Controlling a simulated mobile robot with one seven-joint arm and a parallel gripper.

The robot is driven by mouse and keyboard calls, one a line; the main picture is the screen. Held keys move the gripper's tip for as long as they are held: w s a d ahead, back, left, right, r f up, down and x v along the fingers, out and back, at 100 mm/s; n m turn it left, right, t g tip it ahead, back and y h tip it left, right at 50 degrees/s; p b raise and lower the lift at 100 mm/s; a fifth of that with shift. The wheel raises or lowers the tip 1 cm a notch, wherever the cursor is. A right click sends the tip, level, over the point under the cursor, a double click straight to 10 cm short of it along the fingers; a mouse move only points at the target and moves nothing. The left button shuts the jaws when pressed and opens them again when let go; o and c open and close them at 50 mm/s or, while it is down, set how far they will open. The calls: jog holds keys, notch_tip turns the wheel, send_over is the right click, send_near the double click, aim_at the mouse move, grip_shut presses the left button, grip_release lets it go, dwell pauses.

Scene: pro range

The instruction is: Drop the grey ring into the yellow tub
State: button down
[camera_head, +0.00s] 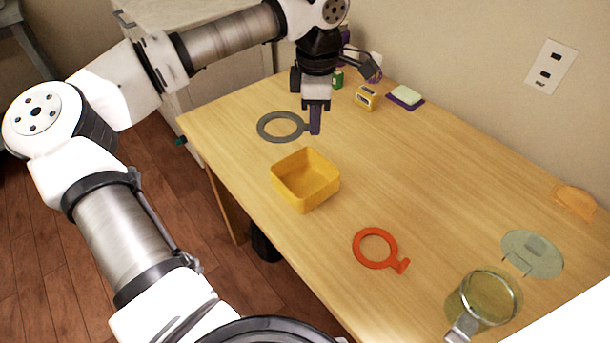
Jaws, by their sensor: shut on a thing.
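The grey ring (262,129) is a flat ring with a short tab on its right side. It shows near the far left part of the wooden table. My gripper (315,122) points down and is shut on the ring's tab. I cannot tell how far the ring is above the table top. The yellow tub (305,181) is a square open box standing on the table, nearer to the camera than the ring and just below it in the picture. Its visible inside looks empty.
An orange-red ring (361,248) with a tab lies right of the tub. A glass jar (484,300) and a grey-green disc (532,254) are at the near right. A yellow block (366,97) and a sponge-like pad (407,95) stand behind. The table's middle (430,180) is clear.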

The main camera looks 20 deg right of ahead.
notch_tip(320, 180, down, 7)
jog(key=s+d+b, duration=0.2)
jog(key=b, duration=0.1)
jog(key=shift+m, duration=0.4)
jog(key=shift+f, duration=0.1)
jog(key=c, duration=1.2)
grip_release()
notch_tip(320, 180, up, 14)
jog(key=shift+f+b, duration=0.1)
jog(key=shift+b, duration=0.55)
